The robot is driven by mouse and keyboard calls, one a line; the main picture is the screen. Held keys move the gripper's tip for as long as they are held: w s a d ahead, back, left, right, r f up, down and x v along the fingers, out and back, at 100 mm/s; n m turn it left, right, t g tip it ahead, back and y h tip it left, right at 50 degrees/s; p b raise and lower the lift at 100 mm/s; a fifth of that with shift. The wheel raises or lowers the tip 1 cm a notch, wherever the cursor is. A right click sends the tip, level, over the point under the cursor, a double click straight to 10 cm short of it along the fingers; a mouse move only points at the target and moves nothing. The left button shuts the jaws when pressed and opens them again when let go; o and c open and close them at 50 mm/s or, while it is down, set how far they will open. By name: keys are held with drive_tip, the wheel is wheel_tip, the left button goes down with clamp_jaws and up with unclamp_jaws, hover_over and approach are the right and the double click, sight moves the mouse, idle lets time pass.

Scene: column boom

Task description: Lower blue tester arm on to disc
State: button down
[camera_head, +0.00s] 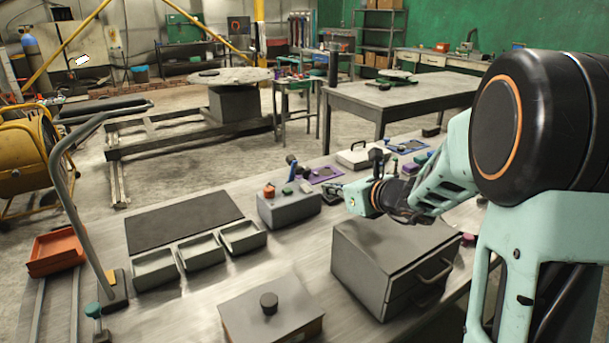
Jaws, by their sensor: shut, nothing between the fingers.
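A blue flat plate (408,147) with small dark parts on it lies on the far side of the bench, right of the white case. A dark upright piece with a blue end (291,160) stands behind the grey control box (285,210). A purple plate (325,173) with a small dark round part lies to its right. I cannot tell for sure which piece is the blue tester arm, nor make out its disc. My gripper (335,190) is shut and empty, pointing left just right of the grey control box, apart from the blue plate.
A grey drawer cabinet (385,260) stands in front of my arm. A white case (362,157) lies behind my gripper. Three grey trays (199,252), a dark mat (183,220) and a knobbed box (270,318) occupy the left and front. A curved rail rises at left.

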drive_tip(key=shift+w+d+f+m, duration=0.1)
drive_tip(key=shift+w+f+m, duration=0.25)
drive_tip(key=shift+f+m, duration=0.05)
drive_tip(key=shift+w, duration=0.1)
approach(299, 174)
drive_tip(key=w+a+f, duration=0.2)
drive_tip(key=w+f, duration=0.1)
drive_tip(key=shift+w+a+f+p, duration=0.15)
drive_tip(key=shift+w+f+p, duration=0.1)
drive_tip(key=shift+p, duration=0.1)
drive_tip(key=shift+w+a+r, duration=0.25)
drive_tip(key=shift+w+a, duration=0.1)
drive_tip(key=shift+w, duration=0.25)
drive_tip(key=shift+r+p, duration=0.2)
drive_tip(key=shift+p, duration=0.5)
